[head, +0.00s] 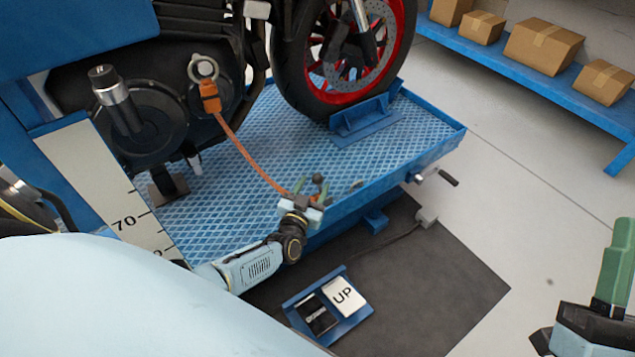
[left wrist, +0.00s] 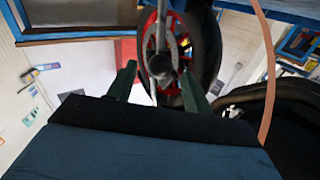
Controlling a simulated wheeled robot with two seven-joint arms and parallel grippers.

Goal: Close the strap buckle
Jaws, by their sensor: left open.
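The orange strap (head: 245,155) runs from an orange end piece (head: 210,98) at a metal ring on the motorcycle down to the lift's near edge, beside my left gripper. It also shows at the right of the left wrist view (left wrist: 268,70). My left gripper (head: 318,187) is open at that edge. A small dark knob shows between its fingers in the head view. The buckle is too small and hidden to make out. My right gripper (head: 612,285) is partly in view at the right edge.
The blue lift platform (head: 240,210) carries the motorcycle, its front wheel (head: 340,60) in a blue chock (head: 365,120). A crank handle (head: 435,178) sticks out of the lift. A pedal box marked UP (head: 345,297) lies on the dark mat. Cartons stand on a shelf behind.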

